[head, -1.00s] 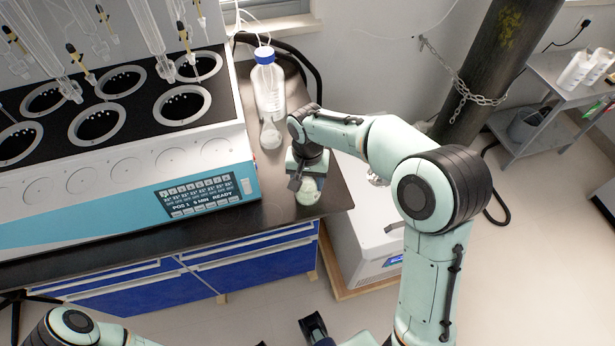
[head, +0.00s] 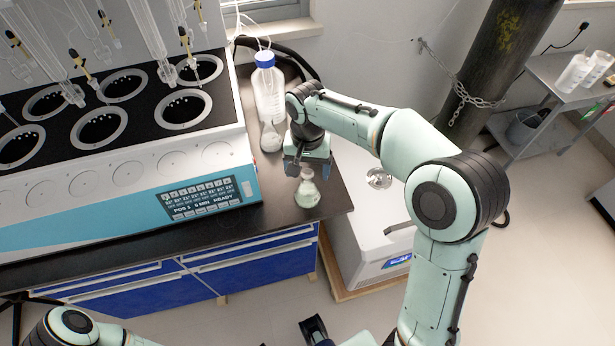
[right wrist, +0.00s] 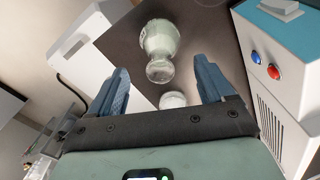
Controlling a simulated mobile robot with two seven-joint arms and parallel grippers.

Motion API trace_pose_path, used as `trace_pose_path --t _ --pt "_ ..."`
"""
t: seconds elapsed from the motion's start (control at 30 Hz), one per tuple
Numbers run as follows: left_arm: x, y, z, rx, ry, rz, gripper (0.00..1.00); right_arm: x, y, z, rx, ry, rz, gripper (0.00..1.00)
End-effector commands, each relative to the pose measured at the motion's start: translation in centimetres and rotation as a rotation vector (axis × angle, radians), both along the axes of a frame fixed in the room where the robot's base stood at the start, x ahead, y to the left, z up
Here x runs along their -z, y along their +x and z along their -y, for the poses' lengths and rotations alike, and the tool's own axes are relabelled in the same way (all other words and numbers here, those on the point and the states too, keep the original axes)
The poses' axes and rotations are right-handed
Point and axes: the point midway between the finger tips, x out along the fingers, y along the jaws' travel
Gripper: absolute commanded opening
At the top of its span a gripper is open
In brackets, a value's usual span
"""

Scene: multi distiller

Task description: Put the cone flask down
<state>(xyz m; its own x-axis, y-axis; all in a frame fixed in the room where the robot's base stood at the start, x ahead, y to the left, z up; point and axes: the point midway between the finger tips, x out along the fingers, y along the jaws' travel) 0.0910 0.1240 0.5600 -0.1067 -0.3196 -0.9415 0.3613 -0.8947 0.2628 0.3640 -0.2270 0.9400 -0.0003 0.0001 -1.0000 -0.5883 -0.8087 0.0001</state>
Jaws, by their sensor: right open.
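The cone flask (head: 308,193) stands upright on the black bench top (head: 335,195) near its right front corner, with pale green-white contents. It also shows in the right wrist view (right wrist: 161,42), beyond the fingertips. My right gripper (head: 306,169) is just behind and above the flask in the head view, its fingers apart. In the right wrist view the two blue fingers (right wrist: 164,80) are spread with the flask neck clear of them.
A second flask (head: 271,137) and a blue-capped bottle (head: 269,92) stand behind, near the gripper. The distiller (head: 215,160) with its display takes up the left of the bench. A white box unit (head: 370,220) stands right of the bench, below its edge.

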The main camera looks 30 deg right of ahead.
Motion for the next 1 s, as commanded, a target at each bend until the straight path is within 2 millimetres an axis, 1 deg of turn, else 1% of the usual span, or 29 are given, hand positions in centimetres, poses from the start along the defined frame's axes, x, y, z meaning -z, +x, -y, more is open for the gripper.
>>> trace_pose_path --t 0.03,0.1,0.2,0.3,0.43,1.0 --pt "-0.3 0.1 0.0 0.0 0.0 0.001 0.41 -1.3 0.1 0.0 0.0 0.0 0.005 0.81" --pt "-0.5 0.2 0.0 0.0 0.0 0.002 0.41 -2.6 0.1 0.0 0.0 0.0 0.005 0.81" --pt "-0.8 0.3 0.0 0.0 0.0 0.003 0.41 -4.1 0.1 0.0 0.0 0.0 0.004 0.81" --pt "-0.9 0.3 0.0 0.0 0.0 0.003 0.41 -4.9 0.0 0.0 -0.001 0.0 0.001 0.81" --pt "-1.0 0.3 0.0 0.0 0.0 0.004 0.41 -5.4 0.0 0.0 0.0 -0.001 0.001 0.81" --pt "-1.0 0.3 0.0 0.0 0.0 0.004 0.41 -5.4 0.0 0.0 0.0 0.0 0.0 0.81"
